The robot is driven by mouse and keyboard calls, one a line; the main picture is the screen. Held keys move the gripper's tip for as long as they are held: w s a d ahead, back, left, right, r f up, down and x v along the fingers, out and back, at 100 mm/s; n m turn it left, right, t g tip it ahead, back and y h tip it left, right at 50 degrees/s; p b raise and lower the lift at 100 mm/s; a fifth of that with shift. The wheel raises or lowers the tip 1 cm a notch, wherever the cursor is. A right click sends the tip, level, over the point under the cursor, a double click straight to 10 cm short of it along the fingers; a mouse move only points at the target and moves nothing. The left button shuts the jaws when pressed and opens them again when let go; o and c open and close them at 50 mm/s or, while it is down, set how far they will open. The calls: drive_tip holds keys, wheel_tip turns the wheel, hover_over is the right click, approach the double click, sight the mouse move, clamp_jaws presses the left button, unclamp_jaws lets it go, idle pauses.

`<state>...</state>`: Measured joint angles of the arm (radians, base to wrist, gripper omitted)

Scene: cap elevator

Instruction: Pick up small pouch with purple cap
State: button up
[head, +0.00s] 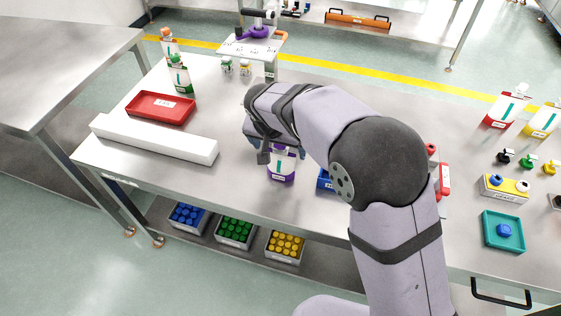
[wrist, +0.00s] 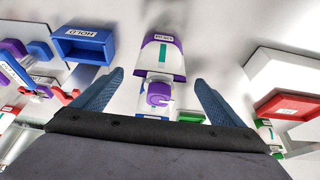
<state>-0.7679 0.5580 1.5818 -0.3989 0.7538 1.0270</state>
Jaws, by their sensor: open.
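The small pouch (head: 281,167) with purple trim and a purple cap stands on the steel table, under the front of my arm in the head view. In the wrist view the pouch (wrist: 165,52) is upside down in the picture, with its purple cap (wrist: 159,94) towards me. My gripper (wrist: 160,88) is open, with one blue finger on each side of the cap and clear gaps to both. In the head view my gripper (head: 281,150) is at the pouch's top, partly hidden by my wrist.
A white block (head: 155,139) and a red tray (head: 160,107) lie left of the pouch. A blue holder (wrist: 83,46) stands close on its other side. A purple-topped elevator stand (head: 252,42) is at the back. Pouches, caps and a teal tray (head: 488,244) are at the right.

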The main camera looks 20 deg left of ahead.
drive_tip(key=shift+x, duration=1.4)
drive_tip(key=shift+w, duration=0.1)
drive_tip(key=c, duration=1.5)
drive_tip(key=shift+r, duration=0.1)
drive_tip(key=shift+c, duration=0.2)
drive_tip(key=shift+r, duration=0.1)
wheel_tip(320, 180, up, 10)
drive_tip(key=shift+f+b, duration=0.1)
drive_tip(key=shift+b, duration=0.6)
